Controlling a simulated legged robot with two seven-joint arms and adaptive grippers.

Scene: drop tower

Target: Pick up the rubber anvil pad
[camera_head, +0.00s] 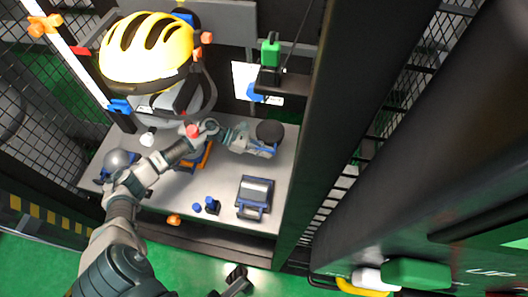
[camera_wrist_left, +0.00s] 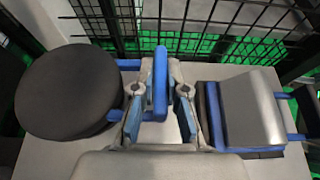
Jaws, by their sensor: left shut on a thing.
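The rubber anvil pad appears as a thick black round disc (camera_head: 270,131) with a blue handle, over the right part of the grey table. In the left wrist view the black disc (camera_wrist_left: 68,92) fills the left side, joined to an upright blue handle bar (camera_wrist_left: 160,80). My left gripper (camera_head: 259,147) is at the handle side of the pad. In the left wrist view its fingers (camera_wrist_left: 159,100) stand on both sides of the blue bar and are shut on it. Whether the pad touches the table is unclear. My right gripper is not in view.
A silver-topped block with a blue frame (camera_head: 255,190) sits nearby; it shows right of the fingers in the wrist view (camera_wrist_left: 250,105). Small blue pieces (camera_head: 211,205) lie on the table (camera_head: 180,200). A yellow helmet (camera_head: 147,48) hangs above left. A dark post (camera_head: 330,100) and mesh stand right.

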